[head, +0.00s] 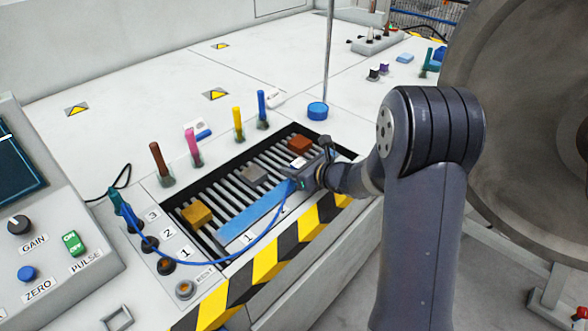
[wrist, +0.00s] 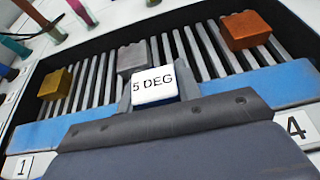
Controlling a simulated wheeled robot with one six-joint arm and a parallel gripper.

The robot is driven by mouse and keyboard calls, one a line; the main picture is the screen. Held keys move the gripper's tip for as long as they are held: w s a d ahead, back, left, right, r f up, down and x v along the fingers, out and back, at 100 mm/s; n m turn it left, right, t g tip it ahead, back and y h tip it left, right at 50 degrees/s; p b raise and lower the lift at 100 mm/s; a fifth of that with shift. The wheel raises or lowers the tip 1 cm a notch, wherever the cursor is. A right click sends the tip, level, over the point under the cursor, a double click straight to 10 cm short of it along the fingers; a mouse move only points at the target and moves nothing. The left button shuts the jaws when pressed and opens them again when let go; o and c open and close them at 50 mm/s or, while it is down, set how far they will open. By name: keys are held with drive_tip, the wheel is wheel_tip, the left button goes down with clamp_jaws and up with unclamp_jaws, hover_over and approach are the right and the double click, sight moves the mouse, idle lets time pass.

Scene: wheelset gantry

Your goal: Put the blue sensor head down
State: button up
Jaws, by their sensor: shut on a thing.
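My gripper (head: 303,178) is at the right front part of the slatted tray (head: 222,222). In the wrist view my gripper (wrist: 156,88) is shut on the blue sensor head (wrist: 154,90), a small block with a white face reading "5 DEG". The head sits over the front part of the tray, near the blue strip (wrist: 262,82). I cannot tell whether it touches the tray. In the head view the gripper mostly hides it.
A yellow block (head: 196,214), a grey block (head: 253,174) and a red-brown block (head: 299,144) sit on the slats. Several coloured pegs stand behind the tray, including a yellow peg (head: 238,122). A thin pole (head: 328,60) rises behind. A large wheel (head: 520,130) is at right.

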drive_tip(key=shift+f, duration=0.1)
drive_tip(key=o, duration=0.6)
drive_tip(key=shift+c, duration=0.2)
drive_tip(key=o, duration=0.5)
drive_tip(key=shift+c, duration=0.2)
drive_tip(key=shift+r, duration=0.2)
drive_tip(key=p+v, duration=0.1)
drive_tip(key=v, duration=1.1)
